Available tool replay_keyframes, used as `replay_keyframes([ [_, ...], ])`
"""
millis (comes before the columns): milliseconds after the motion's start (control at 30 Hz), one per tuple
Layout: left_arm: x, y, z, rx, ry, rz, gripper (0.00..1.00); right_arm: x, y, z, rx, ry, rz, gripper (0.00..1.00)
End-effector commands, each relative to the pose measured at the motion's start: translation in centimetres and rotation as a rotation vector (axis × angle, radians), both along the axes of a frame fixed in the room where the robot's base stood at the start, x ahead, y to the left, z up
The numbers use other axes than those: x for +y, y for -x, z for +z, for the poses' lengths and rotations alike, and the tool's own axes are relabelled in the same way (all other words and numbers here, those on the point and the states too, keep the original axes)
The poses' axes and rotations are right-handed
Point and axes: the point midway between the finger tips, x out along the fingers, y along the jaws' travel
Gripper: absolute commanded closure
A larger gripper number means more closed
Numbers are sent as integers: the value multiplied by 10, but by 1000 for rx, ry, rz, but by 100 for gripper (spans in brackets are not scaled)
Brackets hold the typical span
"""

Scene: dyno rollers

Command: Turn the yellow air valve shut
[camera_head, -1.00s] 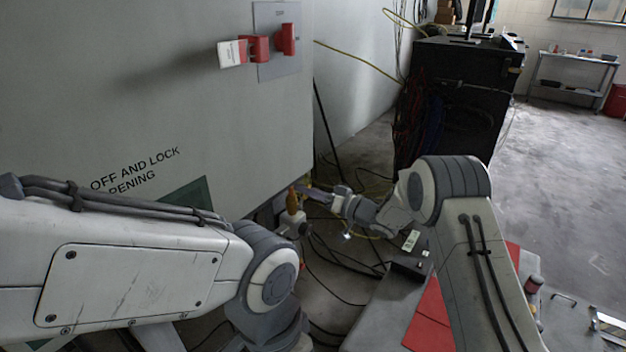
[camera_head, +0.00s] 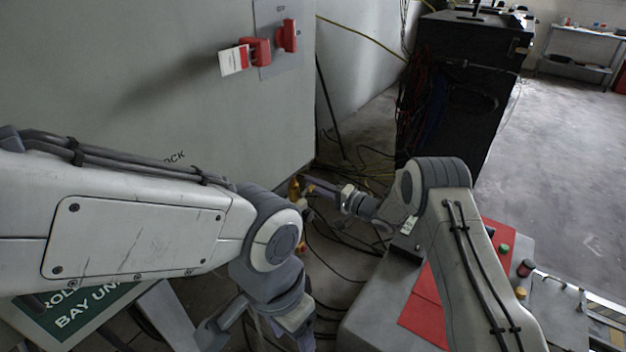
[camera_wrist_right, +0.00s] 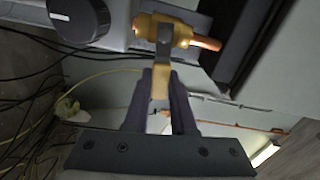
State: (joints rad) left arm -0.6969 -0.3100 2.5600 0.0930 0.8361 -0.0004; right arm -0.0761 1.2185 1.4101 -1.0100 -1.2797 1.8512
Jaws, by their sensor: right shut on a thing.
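The brass air valve (camera_wrist_right: 172,32) with a copper-coloured pipe end shows at the top of the right wrist view. Its yellow lever (camera_wrist_right: 161,80) points down between the fingers of my right gripper (camera_wrist_right: 160,98). These fingers are shut on the lever. In the head view the valve (camera_head: 294,188) is small, at the lower corner of the grey cabinet, with my right gripper (camera_head: 318,188) reaching it from the right. My left arm crosses the left half, and its wrist hangs at the bottom. The left fingers are not clear there.
The grey cabinet (camera_head: 150,60) carries a red lockout (camera_head: 258,52) with a white tag (camera_head: 233,61). Dark cables lie on the floor below the valve. A grey bench with a red sheet (camera_head: 428,303) stands under my right arm. A black rack (camera_head: 455,100) is behind.

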Motion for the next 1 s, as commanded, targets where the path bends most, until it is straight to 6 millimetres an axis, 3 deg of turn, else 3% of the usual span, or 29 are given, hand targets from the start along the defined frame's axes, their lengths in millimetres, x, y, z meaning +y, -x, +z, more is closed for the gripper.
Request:
replay_keyframes([
  [300,0,0,2,0,0,0,38,-2,1,-9,117,-68,-3,100],
  [867,0,0,2,0,0,0,38,-3,1,-10,145,-86,-4,100],
  [900,0,0,2,0,0,0,38,-3,1,-10,145,-86,-4,73],
  [967,0,0,2,0,0,0,38,-2,1,-10,144,-84,-4,50],
  [1000,0,0,2,0,0,0,38,-2,1,-10,144,-85,-4,46],
])
